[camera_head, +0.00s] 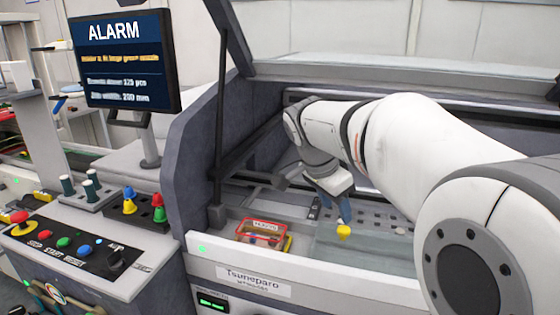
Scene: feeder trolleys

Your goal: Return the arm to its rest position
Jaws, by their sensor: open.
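My white arm reaches in from the right, over the front edge of the machine and into its open bay. My gripper (338,212) hangs below the wrist and points down inside the bay. Its narrow fingers are small in this view. A yellow object (343,232) is right below the fingertips; I cannot tell whether they touch it. My arm hides much of the bay's right side.
A red-rimmed box (261,232) lies in the bay behind the machine's front ledge (310,274). The raised lid (400,66) and a dark strut (219,120) border the opening. At left are an alarm screen (125,62) and a button panel (75,245).

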